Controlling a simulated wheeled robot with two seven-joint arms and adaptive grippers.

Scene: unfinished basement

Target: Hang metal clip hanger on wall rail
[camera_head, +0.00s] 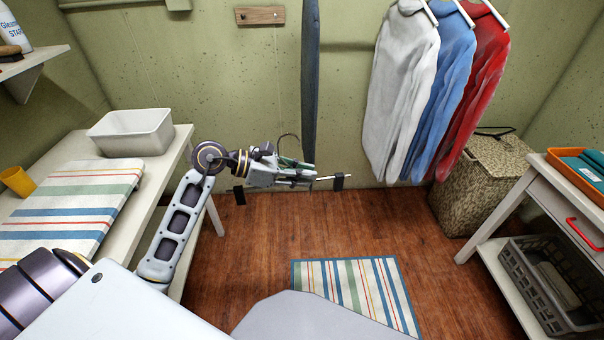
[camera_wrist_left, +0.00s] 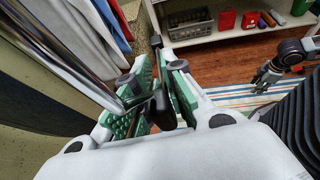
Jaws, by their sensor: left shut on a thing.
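The metal clip hanger is held level above the floor, clear of the wall. Its metal bar shows with a black clip (camera_head: 339,181) at the right end and another black clip (camera_head: 240,195) at the left. A thin dark hook curves up above the grip. My left gripper (camera_head: 300,177) is shut on the hanger near its middle. In the left wrist view, the green-padded fingers (camera_wrist_left: 158,100) are around dark and metal hanger parts. My right gripper (camera_wrist_left: 266,76) shows small in that view, away from the hanger; its jaw state is unclear.
White, blue and red shirts (camera_head: 455,85) hang at the back right above a wicker hamper (camera_head: 484,180). A dark long object (camera_head: 311,80) hangs behind my left gripper. A white basin (camera_head: 133,133) stands on the left table. A striped rug (camera_head: 355,290) lies on open floor.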

